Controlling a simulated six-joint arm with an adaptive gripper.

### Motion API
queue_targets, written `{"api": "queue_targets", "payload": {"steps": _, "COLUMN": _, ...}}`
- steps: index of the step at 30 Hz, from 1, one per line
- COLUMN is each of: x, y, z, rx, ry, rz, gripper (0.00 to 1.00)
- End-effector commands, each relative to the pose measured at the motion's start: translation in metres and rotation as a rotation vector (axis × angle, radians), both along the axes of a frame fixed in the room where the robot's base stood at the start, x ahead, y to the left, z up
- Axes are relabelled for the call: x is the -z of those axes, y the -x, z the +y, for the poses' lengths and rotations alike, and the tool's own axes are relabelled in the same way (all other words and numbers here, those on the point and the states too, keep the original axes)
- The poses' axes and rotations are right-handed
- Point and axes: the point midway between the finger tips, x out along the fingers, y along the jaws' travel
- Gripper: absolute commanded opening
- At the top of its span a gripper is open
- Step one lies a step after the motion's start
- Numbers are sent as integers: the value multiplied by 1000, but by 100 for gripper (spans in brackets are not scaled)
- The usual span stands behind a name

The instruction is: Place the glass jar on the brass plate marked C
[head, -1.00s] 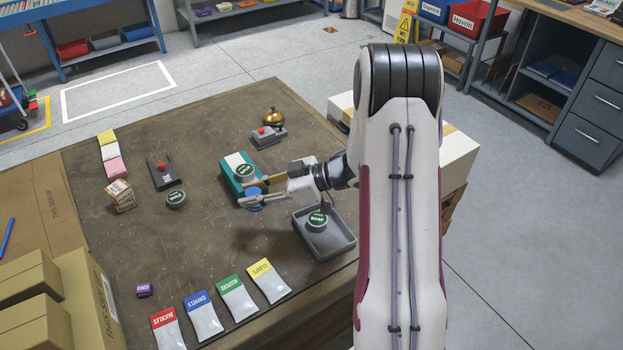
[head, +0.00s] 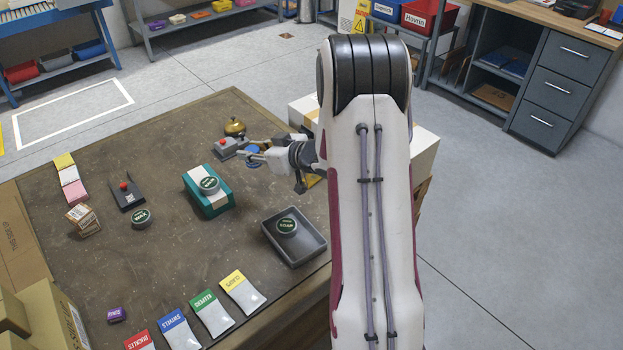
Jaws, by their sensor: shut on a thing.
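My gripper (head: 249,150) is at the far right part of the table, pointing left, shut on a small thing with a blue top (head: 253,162). This is probably the glass jar; its body is mostly hidden by the fingers and too small to make out. It is close to a grey box with a red button, and I cannot tell whether it touches anything below. No brass plate marked C can be made out; the table beyond my gripper is partly hidden by my arm.
The red-button box (head: 226,149) and a brass bell (head: 235,127) are near my gripper. Labelled packets (head: 210,315) line the front.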

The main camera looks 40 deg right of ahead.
Motion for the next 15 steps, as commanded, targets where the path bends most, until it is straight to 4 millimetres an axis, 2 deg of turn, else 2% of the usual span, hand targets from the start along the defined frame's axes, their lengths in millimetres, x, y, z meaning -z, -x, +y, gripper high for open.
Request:
{"api": "queue_targets", "payload": {"steps": 6, "x": -2, "y": -3, "z": -41, "rx": 160, "ry": -1, "rz": -1, "gripper": 1}}
{"api": "queue_targets", "payload": {"steps": 15, "x": 1, "y": 3, "z": -89, "rx": 355, "ry": -1, "rz": 0, "gripper": 1}}
